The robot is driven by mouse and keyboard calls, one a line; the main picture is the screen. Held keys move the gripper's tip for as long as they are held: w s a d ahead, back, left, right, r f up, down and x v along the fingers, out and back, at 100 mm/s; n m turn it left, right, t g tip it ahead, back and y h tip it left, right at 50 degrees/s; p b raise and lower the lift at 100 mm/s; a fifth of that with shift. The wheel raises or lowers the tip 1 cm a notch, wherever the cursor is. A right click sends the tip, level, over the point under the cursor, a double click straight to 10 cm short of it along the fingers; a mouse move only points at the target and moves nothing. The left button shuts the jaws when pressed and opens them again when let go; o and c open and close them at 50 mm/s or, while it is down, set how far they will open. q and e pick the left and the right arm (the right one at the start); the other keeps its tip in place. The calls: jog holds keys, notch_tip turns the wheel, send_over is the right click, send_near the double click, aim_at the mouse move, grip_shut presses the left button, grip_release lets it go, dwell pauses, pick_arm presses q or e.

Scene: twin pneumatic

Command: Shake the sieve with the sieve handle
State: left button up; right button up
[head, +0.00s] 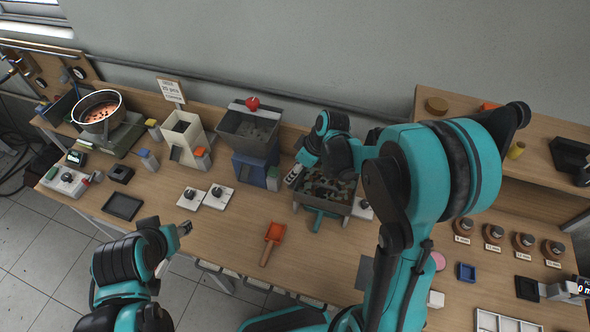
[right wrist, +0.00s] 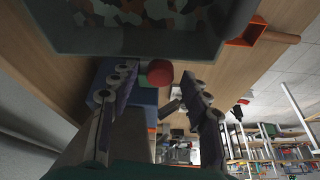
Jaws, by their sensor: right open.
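The sieve (head: 296,197) is a dark rectangular tray filled with grey and brown pieces, right of centre on the bench in the head view. Its rim and contents also show at the top of the right wrist view (right wrist: 150,42). A teal sieve handle (head: 318,214) sticks out from its front side; I cannot make it out in the wrist view. My right gripper (head: 294,175) is at the sieve's left side, apart from the handle. In the right wrist view its fingers (right wrist: 158,105) are spread and empty. My left gripper (head: 187,229) is over the front bench edge, its jaw state unclear.
A grey hopper on a blue base (head: 248,150) stands left of the sieve. A red knob (right wrist: 159,73) shows beyond my right fingers. An orange scoop (head: 272,240) lies in front. My right arm covers the sieve's right surroundings. Bench between scoop and white plates (head: 218,199) is clear.

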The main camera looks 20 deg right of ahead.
grip_shut()
jog(key=s+a, duration=0.3)
jog(key=s, duration=0.2)
jog(key=shift+s+a, duration=0.2)
jog(key=shift+a, duration=0.15)
grip_release()
jog(key=v, duration=1.2)
